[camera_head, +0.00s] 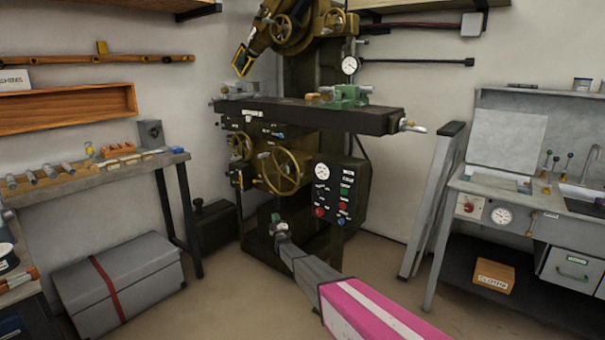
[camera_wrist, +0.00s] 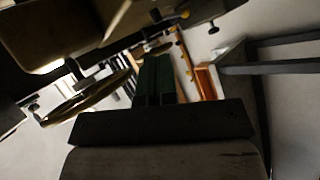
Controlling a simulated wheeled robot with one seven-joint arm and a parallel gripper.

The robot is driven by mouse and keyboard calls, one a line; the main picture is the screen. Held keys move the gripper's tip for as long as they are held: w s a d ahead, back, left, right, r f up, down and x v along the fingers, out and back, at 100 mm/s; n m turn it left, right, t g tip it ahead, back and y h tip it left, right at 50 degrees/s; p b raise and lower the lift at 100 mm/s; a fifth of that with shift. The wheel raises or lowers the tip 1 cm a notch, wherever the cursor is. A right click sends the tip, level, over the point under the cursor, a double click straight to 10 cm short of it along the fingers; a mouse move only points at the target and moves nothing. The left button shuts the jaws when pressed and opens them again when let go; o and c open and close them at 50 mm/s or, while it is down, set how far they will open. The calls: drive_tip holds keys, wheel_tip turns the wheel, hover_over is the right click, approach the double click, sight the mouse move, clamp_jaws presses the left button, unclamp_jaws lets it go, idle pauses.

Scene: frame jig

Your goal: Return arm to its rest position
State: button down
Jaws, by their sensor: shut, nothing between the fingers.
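My arm reaches from the lower right of the head view, pink and white near me and grey farther out. My gripper (camera_head: 278,220) is at its far end, in front of the lower part of the milling machine (camera_head: 300,130). It is small there. In the wrist view, its two dark green fingers (camera_wrist: 154,75) lie side by side, shut and empty. The machine's brass handwheel (camera_wrist: 88,100) shows left of the fingers, apart from them in the picture. Its dark underside fills the upper left of that view.
A grey chest (camera_head: 130,290) with a red strap stands on the floor at left, below a workbench (camera_head: 90,180). A grey sink bench (camera_head: 520,205) stands at right, beside a folded grey ladder or stand (camera_head: 432,200). Bare floor (camera_head: 235,285) lies between chest and arm.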

drive_tip(key=s+d+m+g+h, duration=0.7)
drive_tip(key=s+d+g, duration=0.5)
drive_tip(key=s+d, duration=1.1)
drive_tip(key=s+d+r+m+g, duration=0.1)
drive_tip(key=s+d+m+g, duration=0.1)
drive_tip(key=s, duration=1.1)
drive_tip(key=s+d+r+m+g, duration=0.1)
drive_tip(key=s+d+g, duration=0.4)
drive_tip(key=s, duration=0.7)
drive_tip(key=s+d+r+m+g, duration=0.2)
drive_tip(key=s+d+m+g, duration=0.1)
drive_tip(key=s, duration=1)
drive_tip(key=shift+s+d+m+g+h, duration=0.3)
drive_tip(key=shift+m+g, duration=0.1)
drive_tip(key=shift+g, duration=0.4)
